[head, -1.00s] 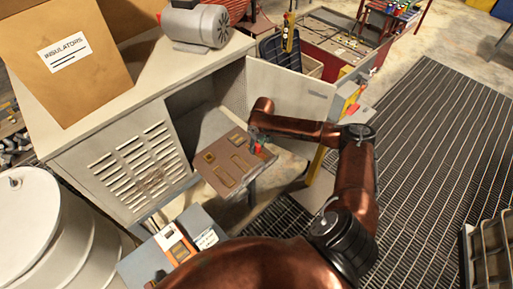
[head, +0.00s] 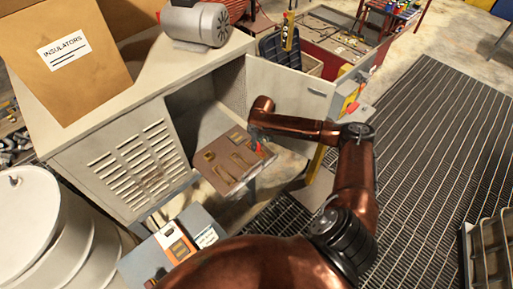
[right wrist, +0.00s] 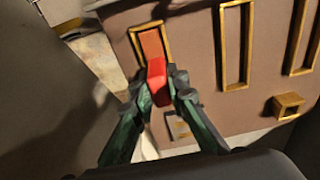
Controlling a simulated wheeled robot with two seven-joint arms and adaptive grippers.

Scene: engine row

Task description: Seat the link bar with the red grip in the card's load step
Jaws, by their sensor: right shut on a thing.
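The card (head: 228,182) is a brown board with gold-framed slots, lying in front of the open grey cabinet. In the right wrist view the card (right wrist: 195,80) fills the upper right, with three long framed slots and a small gold block. My right gripper (head: 258,141) is over the card's right side. In the right wrist view my right gripper (right wrist: 162,88) is shut on the red grip (right wrist: 157,80) of the link bar. The grip overlaps the near end of the leftmost slot (right wrist: 152,45), whose inside looks orange. Whether the bar is inside it, I cannot tell. My left gripper is out of view.
The cabinet (head: 120,165) has an open door (head: 290,88) behind my right arm. A motor (head: 195,25) and an insulators box (head: 65,50) stand on top. A white drum (head: 50,235) and a grey box with an orange label (head: 175,243) are at lower left. Grating covers the right floor.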

